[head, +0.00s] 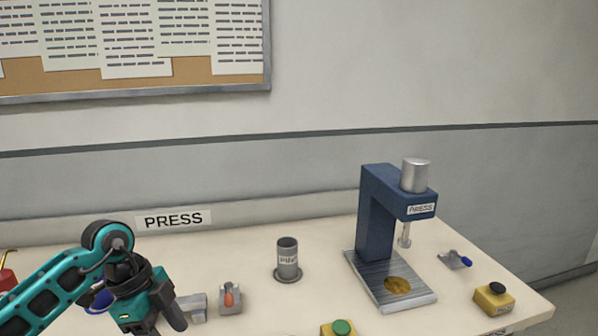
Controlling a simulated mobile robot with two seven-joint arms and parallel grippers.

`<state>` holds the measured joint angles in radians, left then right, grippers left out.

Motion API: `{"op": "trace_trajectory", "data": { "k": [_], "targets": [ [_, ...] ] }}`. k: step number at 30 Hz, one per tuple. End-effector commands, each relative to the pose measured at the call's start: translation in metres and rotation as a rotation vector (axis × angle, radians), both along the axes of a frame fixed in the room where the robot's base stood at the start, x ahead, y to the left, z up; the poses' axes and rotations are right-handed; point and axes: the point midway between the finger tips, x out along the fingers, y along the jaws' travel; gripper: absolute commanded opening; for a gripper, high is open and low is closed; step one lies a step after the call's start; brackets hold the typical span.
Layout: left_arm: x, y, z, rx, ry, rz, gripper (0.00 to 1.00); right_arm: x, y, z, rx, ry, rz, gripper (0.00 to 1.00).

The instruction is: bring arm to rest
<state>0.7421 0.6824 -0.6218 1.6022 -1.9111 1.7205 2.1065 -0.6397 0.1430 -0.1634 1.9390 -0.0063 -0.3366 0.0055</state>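My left arm (52,288) comes in from the lower left, over the left part of the table. My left gripper (160,326) points down near the bottom edge of the picture. Its dark fingers are small and partly cut off, so I cannot tell whether they are open or shut. I make out nothing held between them. My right arm and gripper are not in view.
On the cream table (325,240) stand a blue press (376,205), a grey PIN cup (288,258), a grey holder with an orange part (230,298), a green button (341,328), a black-topped yellow box (494,298) and a blue-tipped clamp (455,260).

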Motion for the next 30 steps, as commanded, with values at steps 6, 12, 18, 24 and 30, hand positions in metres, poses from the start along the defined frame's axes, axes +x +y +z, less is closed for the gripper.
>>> {"op": "trace_trajectory", "data": {
  "k": [6, 12, 18, 24, 30],
  "targets": [
    [-0.042, -0.126, -0.011, -0.643, -0.156, -0.254, 0.57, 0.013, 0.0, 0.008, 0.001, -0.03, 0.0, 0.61],
    [-0.056, -0.179, 0.027, -1.197, -0.476, -0.076, 0.57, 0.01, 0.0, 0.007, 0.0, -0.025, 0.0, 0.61],
    [-0.039, -0.143, 0.019, -1.33, -0.763, 0.48, 0.57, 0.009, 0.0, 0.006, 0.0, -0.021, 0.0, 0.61],
    [-0.062, -0.077, -0.075, -1.008, -0.768, 1.062, 0.57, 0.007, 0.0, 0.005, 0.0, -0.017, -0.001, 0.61],
    [-0.128, -0.048, -0.161, -0.666, -0.56, 1.305, 0.57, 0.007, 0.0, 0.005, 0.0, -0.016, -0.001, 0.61]
  ]
}}
